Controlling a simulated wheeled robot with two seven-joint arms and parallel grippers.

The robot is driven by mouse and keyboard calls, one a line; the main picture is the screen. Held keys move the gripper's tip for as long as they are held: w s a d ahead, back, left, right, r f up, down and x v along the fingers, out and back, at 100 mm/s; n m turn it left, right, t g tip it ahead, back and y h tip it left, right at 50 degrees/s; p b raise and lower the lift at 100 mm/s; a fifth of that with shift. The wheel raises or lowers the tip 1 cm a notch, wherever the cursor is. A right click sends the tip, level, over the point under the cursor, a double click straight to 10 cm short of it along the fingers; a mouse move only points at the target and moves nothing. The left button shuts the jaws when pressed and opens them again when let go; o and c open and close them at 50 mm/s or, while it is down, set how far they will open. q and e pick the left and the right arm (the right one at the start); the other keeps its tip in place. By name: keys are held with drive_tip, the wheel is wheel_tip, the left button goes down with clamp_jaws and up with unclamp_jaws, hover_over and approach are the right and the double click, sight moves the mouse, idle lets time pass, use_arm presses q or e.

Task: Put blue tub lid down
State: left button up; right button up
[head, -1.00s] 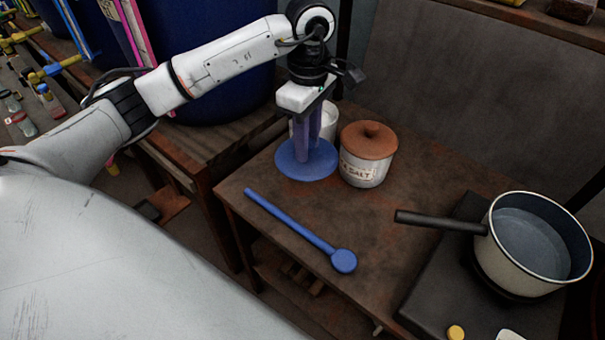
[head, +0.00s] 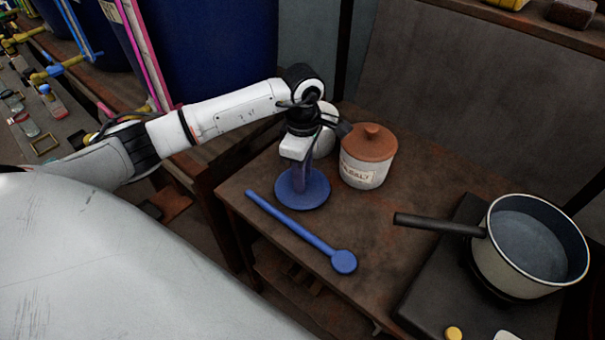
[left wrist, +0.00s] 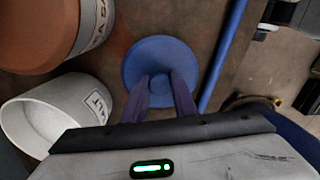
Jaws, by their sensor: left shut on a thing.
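The blue tub lid (head: 318,195) is a round flat disc with a small knob. My left gripper (head: 302,184) points down from above and is shut on the lid's knob. The lid is level, at or just above the brown table top (head: 395,262); I cannot tell whether it touches. In the left wrist view, the lid (left wrist: 160,50) shows beyond the purple fingers (left wrist: 161,82), its knob between their tips. My right gripper is not in view.
A blue spoon (head: 295,227) lies just in front of the lid. A saucepan (head: 515,250) sits at the right.

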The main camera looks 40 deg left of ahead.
use_arm(q)
drive_tip(key=shift+f, duration=0.1)
drive_tip(key=o, duration=1)
drive_tip(key=shift+r, duration=0.35)
wheel_tip(320, 180, up, 12)
drive_tip(key=shift+f, duration=0.2)
